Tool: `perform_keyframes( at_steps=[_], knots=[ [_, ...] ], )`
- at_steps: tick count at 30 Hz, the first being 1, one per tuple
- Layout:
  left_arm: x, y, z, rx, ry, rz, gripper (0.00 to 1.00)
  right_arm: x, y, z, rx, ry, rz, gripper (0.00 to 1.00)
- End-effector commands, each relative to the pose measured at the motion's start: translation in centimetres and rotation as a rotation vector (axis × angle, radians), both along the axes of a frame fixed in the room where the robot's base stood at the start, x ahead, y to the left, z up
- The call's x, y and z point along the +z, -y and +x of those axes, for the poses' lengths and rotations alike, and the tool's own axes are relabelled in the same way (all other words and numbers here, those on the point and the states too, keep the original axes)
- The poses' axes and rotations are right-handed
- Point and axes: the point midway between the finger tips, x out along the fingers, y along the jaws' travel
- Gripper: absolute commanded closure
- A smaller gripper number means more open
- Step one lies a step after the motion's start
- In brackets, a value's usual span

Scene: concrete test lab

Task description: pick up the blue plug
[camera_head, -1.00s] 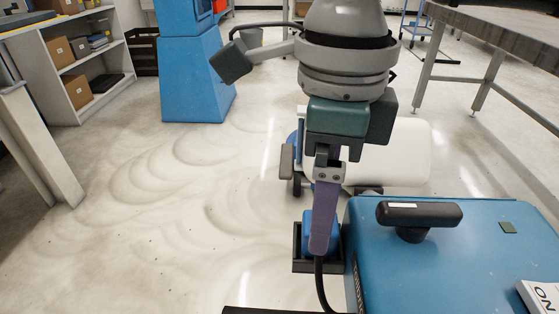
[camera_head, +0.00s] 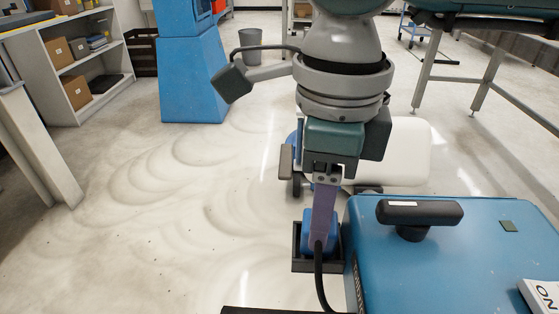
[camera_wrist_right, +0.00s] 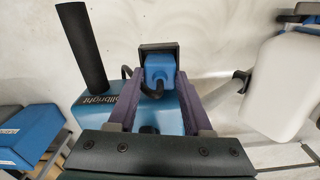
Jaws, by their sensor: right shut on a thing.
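The blue plug (camera_head: 306,230) sits in a small black holder (camera_head: 297,262) against the side of the blue machine. In the right wrist view, the plug (camera_wrist_right: 158,68) stands between my two purple fingers, with the black holder (camera_wrist_right: 148,48) around its far side. My right gripper (camera_head: 321,232) is shut on the plug, and its finger hides part of the plug in the head view. A black cable (camera_head: 320,280) runs from the plug toward the bottom of the picture. My left gripper is not in view.
The blue machine (camera_head: 450,250) with a black handle (camera_head: 420,213) is close on the right. A white rounded body (camera_head: 405,150) stands behind. A blue pedestal (camera_head: 190,80) and shelves (camera_head: 75,60) are farther off. The floor on the left is clear.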

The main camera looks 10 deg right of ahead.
Motion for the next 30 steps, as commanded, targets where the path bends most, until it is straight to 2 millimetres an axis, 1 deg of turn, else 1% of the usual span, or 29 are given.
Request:
perform_keyframes(
  at_steps=[1, 4, 5, 14, 19, 23, 26, 30],
  knots=[
    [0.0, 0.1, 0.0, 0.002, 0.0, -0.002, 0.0, 0.0, 0.0, 0.0, 0.0, 0.0, 0.0, 0.87],
    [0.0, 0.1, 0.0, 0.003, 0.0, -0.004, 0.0, 0.0, 0.0, 0.0, 0.0, 0.0, 0.0, 0.98],
    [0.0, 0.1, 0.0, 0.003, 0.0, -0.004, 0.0, 0.0, 0.0, 0.0, 0.0, 0.0, 0.0, 1.0],
    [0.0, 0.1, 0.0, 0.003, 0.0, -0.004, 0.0, 0.0, 0.0, 0.0, 0.0, 0.0, 0.0, 1.0],
    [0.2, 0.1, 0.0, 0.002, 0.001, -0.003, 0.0, 0.9, 0.0, 0.1, -0.001, 0.001, 0.0, 1.0],
    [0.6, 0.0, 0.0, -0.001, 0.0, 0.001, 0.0, 2.6, 0.0, 0.1, -0.001, 0.002, 0.0, 1.0],
    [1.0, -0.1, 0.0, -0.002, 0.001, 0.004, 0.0, 4.6, 0.0, 0.1, 0.0, 0.005, 0.001, 1.0],
    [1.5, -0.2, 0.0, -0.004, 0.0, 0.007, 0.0, 8.2, 0.0, 0.1, 0.0, 0.006, 0.001, 1.0]
  ],
)
